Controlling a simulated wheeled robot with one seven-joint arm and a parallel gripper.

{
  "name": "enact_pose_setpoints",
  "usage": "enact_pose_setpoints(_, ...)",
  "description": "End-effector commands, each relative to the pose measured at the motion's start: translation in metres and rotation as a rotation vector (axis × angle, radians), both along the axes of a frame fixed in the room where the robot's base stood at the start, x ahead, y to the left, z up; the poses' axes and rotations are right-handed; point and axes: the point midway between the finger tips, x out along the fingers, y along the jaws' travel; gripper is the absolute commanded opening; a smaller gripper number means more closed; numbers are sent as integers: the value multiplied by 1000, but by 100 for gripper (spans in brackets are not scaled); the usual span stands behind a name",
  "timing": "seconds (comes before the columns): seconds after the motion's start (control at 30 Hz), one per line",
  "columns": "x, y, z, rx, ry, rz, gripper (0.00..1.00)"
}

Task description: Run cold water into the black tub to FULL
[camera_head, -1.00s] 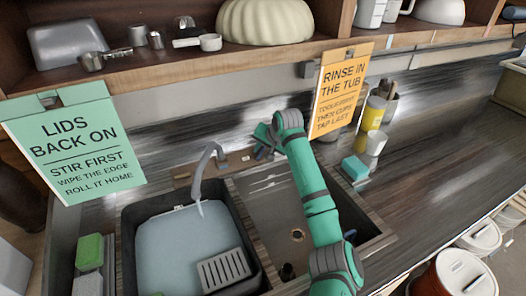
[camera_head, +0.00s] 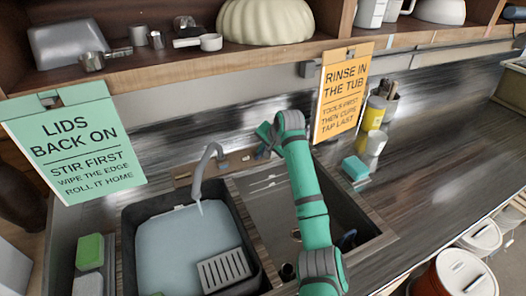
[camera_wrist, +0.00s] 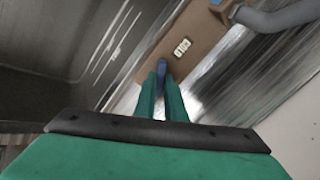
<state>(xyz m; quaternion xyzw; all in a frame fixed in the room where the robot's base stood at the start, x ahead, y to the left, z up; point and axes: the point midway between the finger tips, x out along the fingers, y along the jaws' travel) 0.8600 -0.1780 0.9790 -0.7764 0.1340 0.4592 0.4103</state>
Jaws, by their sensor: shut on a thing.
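The black tub (camera_head: 131,247) sits in the left sink and holds pale blue-grey water (camera_head: 175,243), whose surface is high in the tub. The grey spout (camera_head: 197,180) curves over it, with a short pale stream under its tip. My gripper (camera_head: 263,138) is behind the sinks, right of the spout. In the wrist view, my green fingers (camera_wrist: 161,88) are shut on a blue tap handle (camera_wrist: 161,66); my fingers hide part of it. Any FULL mark on the tub is not readable.
A grey slotted rack (camera_head: 223,270) is at the tub's front right. The right sink (camera_head: 270,205) is under my arm. A teal sponge (camera_head: 355,168) and a yellow container (camera_head: 374,113) stand to the right. A shelf (camera_head: 190,65) and hanging signs are above.

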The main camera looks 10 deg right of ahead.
Motion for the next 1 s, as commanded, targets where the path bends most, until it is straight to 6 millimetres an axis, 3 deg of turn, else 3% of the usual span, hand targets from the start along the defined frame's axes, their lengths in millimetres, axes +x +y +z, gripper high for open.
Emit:
enact_pose_setpoints(0.5,-1,-1,-1,234,48,-322,0)
enact_pose_setpoints(1.0,-2,-3,-2,316,64,-440,0)
